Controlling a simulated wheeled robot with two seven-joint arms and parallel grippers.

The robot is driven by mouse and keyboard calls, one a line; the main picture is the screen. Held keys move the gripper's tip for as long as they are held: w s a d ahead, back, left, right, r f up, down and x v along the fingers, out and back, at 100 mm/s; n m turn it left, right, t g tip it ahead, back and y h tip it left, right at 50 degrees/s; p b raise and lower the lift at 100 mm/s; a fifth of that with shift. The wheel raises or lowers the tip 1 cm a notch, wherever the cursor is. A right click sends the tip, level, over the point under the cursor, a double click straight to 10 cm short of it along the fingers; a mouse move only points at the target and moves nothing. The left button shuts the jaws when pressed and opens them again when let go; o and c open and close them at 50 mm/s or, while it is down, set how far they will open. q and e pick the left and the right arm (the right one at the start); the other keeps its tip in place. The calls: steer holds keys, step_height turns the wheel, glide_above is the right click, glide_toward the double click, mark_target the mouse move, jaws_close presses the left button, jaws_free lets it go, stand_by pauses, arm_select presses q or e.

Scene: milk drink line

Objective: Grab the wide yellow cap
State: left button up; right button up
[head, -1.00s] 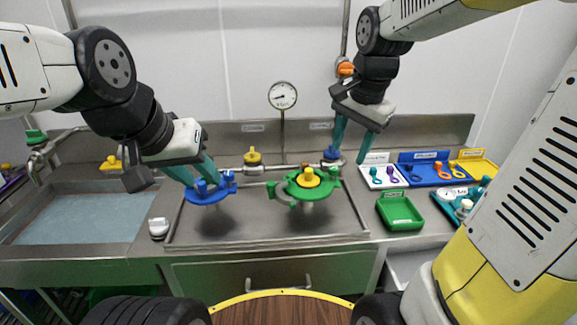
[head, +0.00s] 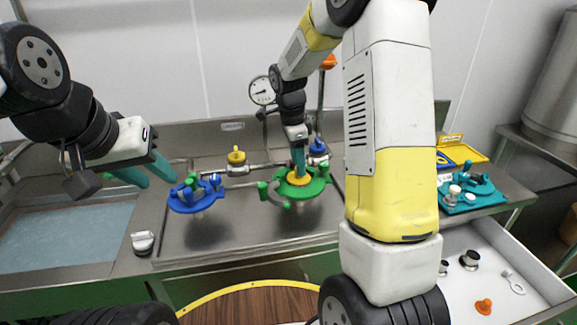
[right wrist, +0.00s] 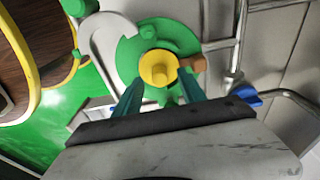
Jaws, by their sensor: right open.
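The wide yellow cap (head: 301,181) sits in the middle of a green round fitting (head: 313,189) above the steel counter. It also shows in the right wrist view (right wrist: 157,67). My right gripper (head: 299,172) comes down over it from above and hides part of it in the head view. In the right wrist view my right gripper (right wrist: 160,82) is open, with its teal fingertips at either side of the cap's near edge. I cannot tell whether they touch it. My left gripper (head: 158,177) is open and empty, left of the blue fitting (head: 194,203).
A smaller yellow valve knob (head: 236,156) and a blue one (head: 318,147) are on the pipe behind. An open drawer (head: 520,240) holds loose parts. A water-filled sink (head: 65,235) is at the left.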

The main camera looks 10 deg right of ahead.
steer(key=shift+d+f, duration=0.2)
steer(key=shift+f, duration=0.95)
jaws_close()
